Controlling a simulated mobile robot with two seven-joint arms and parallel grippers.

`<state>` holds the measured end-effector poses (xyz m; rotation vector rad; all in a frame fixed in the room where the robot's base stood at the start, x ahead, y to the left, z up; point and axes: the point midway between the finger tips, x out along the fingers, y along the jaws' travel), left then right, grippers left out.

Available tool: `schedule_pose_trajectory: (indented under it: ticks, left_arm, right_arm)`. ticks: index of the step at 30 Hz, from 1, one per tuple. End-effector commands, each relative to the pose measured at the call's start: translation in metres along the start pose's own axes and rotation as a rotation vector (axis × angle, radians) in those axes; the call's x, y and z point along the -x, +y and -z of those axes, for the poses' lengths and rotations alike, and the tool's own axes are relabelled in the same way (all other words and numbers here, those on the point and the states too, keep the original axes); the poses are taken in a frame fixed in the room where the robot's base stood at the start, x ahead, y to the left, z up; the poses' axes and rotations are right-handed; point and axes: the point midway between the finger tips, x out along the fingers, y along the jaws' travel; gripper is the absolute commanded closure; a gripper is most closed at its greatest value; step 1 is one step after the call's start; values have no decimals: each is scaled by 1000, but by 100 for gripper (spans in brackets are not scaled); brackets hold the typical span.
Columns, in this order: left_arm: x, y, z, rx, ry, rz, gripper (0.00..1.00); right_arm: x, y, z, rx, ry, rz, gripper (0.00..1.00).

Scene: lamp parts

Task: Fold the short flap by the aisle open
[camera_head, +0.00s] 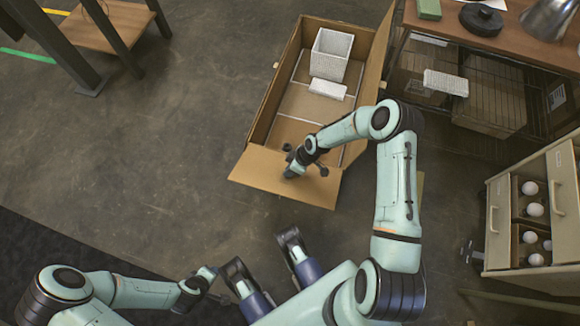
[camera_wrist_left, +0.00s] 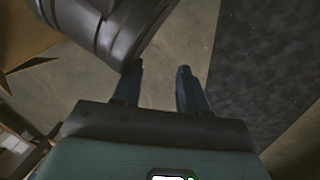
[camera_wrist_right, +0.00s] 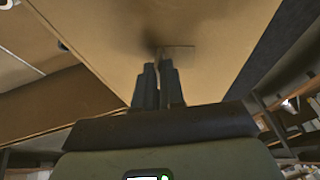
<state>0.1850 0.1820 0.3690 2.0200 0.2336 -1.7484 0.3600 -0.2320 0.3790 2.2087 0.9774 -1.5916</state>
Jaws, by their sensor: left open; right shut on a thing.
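The open cardboard box (camera_head: 262,118) lies on the floor in the head view. Its short flap (camera_head: 262,180) at the near end slants outward and down from the box rim. My right gripper (camera_head: 296,170) is at this flap. In the right wrist view, the right gripper (camera_wrist_right: 158,76) is shut with its fingertips against a broad cardboard panel (camera_wrist_right: 200,45), and seems to pinch it; the exact grip is hidden by the fingers. My left gripper (camera_head: 208,278) is low at the left, far from the box. In the left wrist view, the left gripper (camera_wrist_left: 158,82) is open and empty.
A white bin (camera_head: 331,55) and a small white block (camera_head: 327,89) are inside the box. A long flap (camera_head: 377,55) rises along its right side. A workbench (camera_head: 510,40) and a drawer cabinet (camera_head: 498,225) stand right.

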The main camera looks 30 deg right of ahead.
Motion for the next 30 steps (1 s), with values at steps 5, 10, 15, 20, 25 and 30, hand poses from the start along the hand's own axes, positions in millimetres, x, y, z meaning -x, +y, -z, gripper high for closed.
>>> schedule_pose_trajectory:
  ticks: [5, 10, 15, 20, 25, 30]
  left_arm:
    - [0, 0, 0, 0, 0, 0, 57]
    - [0, 0, 0, 0, 0, 0, 57]
    - [0, 0, 0, 0, 0, 0, 57]
    - [0, 0, 0, 0, 0, 0, 57]
    - [5, 4, 5, -4, 17, -7, 57]
    - [21, 19, 22, -18, 71, -33, 57]
  right_arm:
    - [4, 14, 0, 5, 6, -35, 78]
    - [3, 12, 0, 2, 6, -29, 69]
    - [2, 10, 0, 1, 5, -25, 69]
    - [2, 8, 0, 0, 5, -21, 69]
    - [13, 8, 0, -1, 6, -21, 69]
    - [47, 8, 1, -2, 6, -24, 69]
